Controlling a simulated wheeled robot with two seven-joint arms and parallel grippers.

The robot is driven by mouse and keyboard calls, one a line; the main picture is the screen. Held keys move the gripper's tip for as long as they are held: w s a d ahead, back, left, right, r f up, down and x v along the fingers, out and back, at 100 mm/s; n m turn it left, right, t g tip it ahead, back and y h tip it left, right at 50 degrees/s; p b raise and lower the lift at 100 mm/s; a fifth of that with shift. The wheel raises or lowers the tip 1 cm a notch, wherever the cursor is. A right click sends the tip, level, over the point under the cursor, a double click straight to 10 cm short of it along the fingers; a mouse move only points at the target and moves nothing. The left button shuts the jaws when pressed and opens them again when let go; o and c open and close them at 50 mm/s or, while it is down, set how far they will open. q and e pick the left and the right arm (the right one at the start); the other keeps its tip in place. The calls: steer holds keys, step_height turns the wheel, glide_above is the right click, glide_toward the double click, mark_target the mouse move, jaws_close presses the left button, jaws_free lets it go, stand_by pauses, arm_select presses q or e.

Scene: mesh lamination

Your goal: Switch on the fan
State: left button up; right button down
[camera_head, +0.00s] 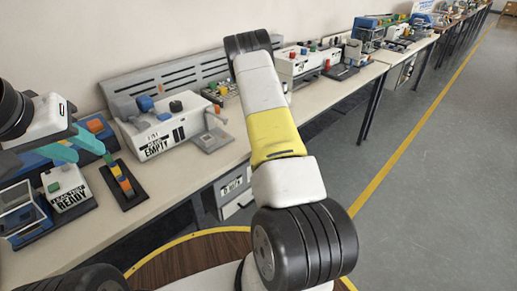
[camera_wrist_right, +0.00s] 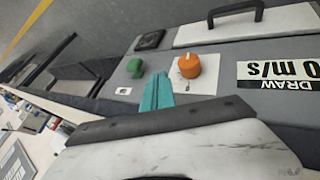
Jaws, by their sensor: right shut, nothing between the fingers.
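In the right wrist view, a grey unit carries a label reading "DRAW 0 m/s" (camera_wrist_right: 280,72); I take it to be the fan's unit. On its top are a round green control (camera_wrist_right: 135,67) and an orange knob (camera_wrist_right: 189,66) on a white plate. My right gripper (camera_wrist_right: 158,90) is shut and empty, its teal fingertips between and just short of these two controls. I cannot tell whether they touch the surface. In the head view my right arm hides its own gripper. My left gripper (camera_head: 91,152) is open and empty above the bench at left.
A small white plate (camera_wrist_right: 123,91) lies by the green control; a black handle (camera_wrist_right: 235,12) stands behind. In the head view, a bench (camera_head: 150,186) holds a machine marked "EMPTY" (camera_head: 160,145) and a box marked "READY" (camera_head: 72,200). The floor at right (camera_head: 440,200) is clear.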

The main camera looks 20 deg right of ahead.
steer(key=w+d+f, duration=0.5)
steer(key=d+f, duration=0.1)
steer(key=shift+w+f, duration=0.3)
steer(key=shift+w, duration=0.1)
steer(key=shift+d, duration=0.1)
steer(key=shift+w+d+r, duration=0.1)
steer(key=shift+w+d, duration=0.25)
steer(key=shift+d, duration=0.45)
steer(key=shift+w+d+f, duration=0.1)
steer(key=shift+w+d, duration=0.2)
steer(key=shift+d, duration=0.45)
steer(key=shift+w+d+r, duration=0.1)
steer(key=shift+w+d, duration=0.25)
steer(key=shift+d, duration=0.45)
